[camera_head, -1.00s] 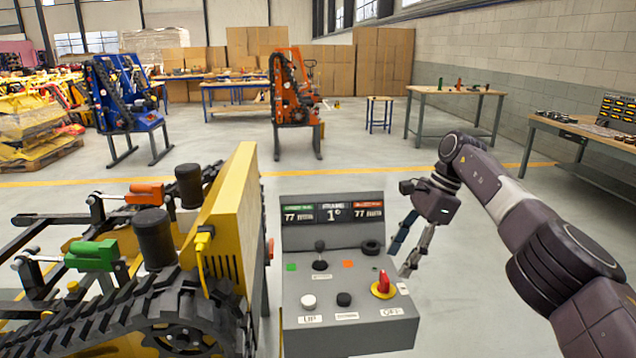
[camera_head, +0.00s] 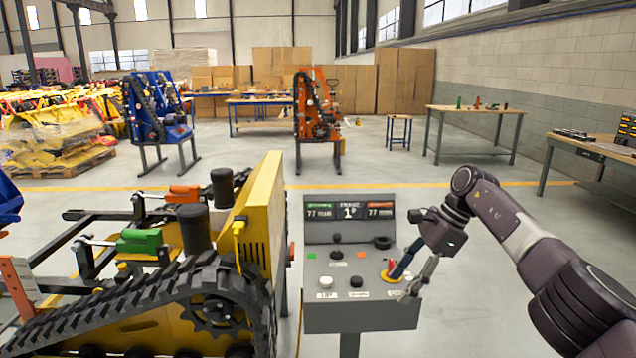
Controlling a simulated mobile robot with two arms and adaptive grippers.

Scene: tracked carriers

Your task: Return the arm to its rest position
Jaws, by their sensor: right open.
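My right arm reaches in from the right side of the head view. Its gripper (camera_head: 408,277) is open and empty, with its fingers pointing down at the right edge of the grey control console (camera_head: 361,318). The fingers overlap the console's right side in the picture; I cannot tell whether they touch it. The console carries a red knob on a yellow base (camera_head: 391,272), partly hidden by a finger, a white button (camera_head: 326,282), a black button (camera_head: 356,281) and a small display (camera_head: 350,212). My left gripper is not in view.
A yellow tracked carrier (camera_head: 262,215) stands close left of the console. An orange carrier (camera_head: 316,118) and a blue one (camera_head: 158,112) stand farther back. Workbenches (camera_head: 470,110) line the right and back. The floor between the console and the orange carrier is clear.

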